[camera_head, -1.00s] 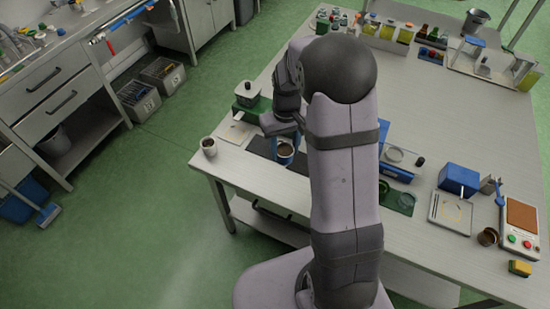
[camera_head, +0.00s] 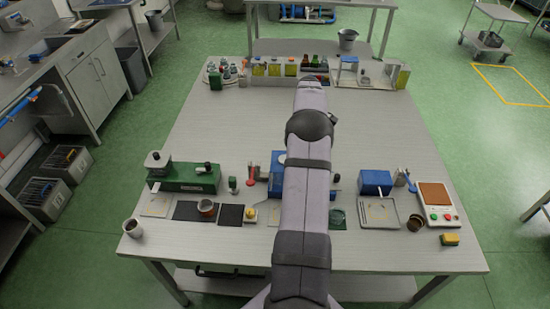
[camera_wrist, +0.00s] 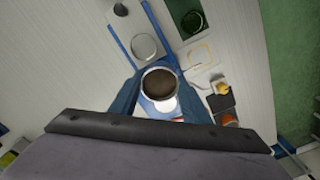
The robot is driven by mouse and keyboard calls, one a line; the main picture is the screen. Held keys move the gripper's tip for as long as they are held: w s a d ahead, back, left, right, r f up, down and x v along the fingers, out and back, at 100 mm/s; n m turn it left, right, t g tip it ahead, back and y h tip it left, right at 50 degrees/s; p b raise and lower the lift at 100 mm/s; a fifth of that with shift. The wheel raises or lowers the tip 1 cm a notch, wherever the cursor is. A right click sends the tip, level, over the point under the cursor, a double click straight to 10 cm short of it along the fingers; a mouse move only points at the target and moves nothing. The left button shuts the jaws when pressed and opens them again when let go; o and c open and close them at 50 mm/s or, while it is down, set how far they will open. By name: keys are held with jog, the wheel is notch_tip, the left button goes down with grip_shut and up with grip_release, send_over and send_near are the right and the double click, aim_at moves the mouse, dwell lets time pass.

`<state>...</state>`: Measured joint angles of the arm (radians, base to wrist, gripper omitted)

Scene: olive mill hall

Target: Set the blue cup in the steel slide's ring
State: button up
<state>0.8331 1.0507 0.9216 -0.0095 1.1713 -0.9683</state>
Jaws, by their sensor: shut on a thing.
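My gripper (camera_wrist: 158,98) is shut on a cup (camera_wrist: 161,82), with a blue finger on each side. The cup shows a pale rim and dark brown contents from above; its outer wall is mostly hidden. The steel slide's ring (camera_wrist: 145,46) lies between two blue rails, just above the cup in the wrist view. The ring looks empty, and the cup is apart from it. In the head view my arm hides my gripper, the held cup and the ring. Parts of the blue slide unit (camera_head: 275,182) show beside the arm.
A green pad with a dish (camera_wrist: 193,20) lies beside the rails. A blue box (camera_head: 375,183) and a scale (camera_head: 438,200) stand right. The table's middle is clear.

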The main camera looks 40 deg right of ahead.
jog(key=s+d+f+n, duration=0.1)
jog(key=s+d+f, duration=0.1)
jog(key=d+f, duration=0.2)
jog(key=shift+d+f+b, duration=0.15)
jog(key=shift+d+b, duration=0.25)
jog(key=shift+d, duration=0.05)
jog(key=shift+f, duration=0.1)
jog(key=shift+f+b, duration=1)
jog(key=shift+f, duration=0.9)
jog(key=shift+f+b, duration=0.5)
jog(key=shift+b, duration=0.2)
jog(key=shift+f+b, duration=0.5)
jog(key=shift+f, duration=0.15)
jog(key=shift+f, duration=0.2)
jog(key=shift+f+b, duration=0.25)
jog(key=shift+b, duration=0.2)
